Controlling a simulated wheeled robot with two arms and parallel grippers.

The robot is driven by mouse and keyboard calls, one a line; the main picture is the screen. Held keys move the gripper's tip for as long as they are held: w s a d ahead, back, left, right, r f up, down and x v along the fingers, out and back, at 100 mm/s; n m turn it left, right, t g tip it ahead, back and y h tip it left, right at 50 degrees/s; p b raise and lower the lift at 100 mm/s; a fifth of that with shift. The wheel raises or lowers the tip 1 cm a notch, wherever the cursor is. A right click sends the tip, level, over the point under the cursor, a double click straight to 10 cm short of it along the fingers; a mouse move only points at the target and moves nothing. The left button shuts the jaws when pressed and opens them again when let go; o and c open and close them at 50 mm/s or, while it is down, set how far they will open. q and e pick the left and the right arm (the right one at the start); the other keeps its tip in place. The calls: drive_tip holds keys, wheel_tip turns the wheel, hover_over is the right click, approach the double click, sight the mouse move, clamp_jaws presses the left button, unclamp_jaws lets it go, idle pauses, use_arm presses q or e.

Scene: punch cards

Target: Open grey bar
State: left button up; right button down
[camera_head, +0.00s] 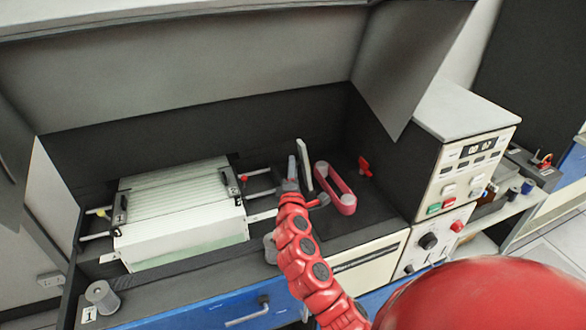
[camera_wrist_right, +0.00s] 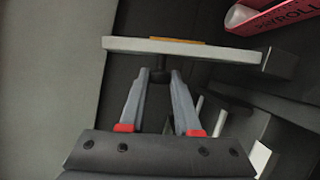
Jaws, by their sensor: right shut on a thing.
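The grey bar (camera_head: 304,165) stands upright and slightly tilted inside the open machine, right of the card stack. In the right wrist view the bar (camera_wrist_right: 145,45) runs across the top, with a short dark stem on its near side. My right gripper (camera_head: 292,172) reaches in from below, on the left side of the bar. In the wrist view its two fingertips (camera_wrist_right: 160,76) are closed around the dark stem, just short of the bar's face. My left gripper is in neither view.
A stack of white cards (camera_head: 180,205) lies left between black clamps (camera_head: 233,181) on rails. A pink-red loop-shaped part (camera_head: 337,188) stands close right of the bar. A red knob (camera_head: 364,165) sits farther right. The control box (camera_head: 465,165) bounds the right side.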

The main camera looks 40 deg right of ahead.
idle(0.6)
drive_tip(key=shift+s+d+r+m+g+p, duration=0.15)
drive_tip(key=shift+d+r+m+p, duration=0.1)
drive_tip(key=shift+d+m+p, duration=0.25)
drive_tip(key=shift+s+d+r+m+g+p, duration=0.1)
drive_tip(key=shift+d+r+m+g+p, duration=0.15)
drive_tip(key=shift+d+m, duration=0.3)
drive_tip(key=shift+a+f, duration=0.1)
drive_tip(key=c, duration=0.6)
unclamp_jaws()
drive_tip(key=shift+c, duration=0.2)
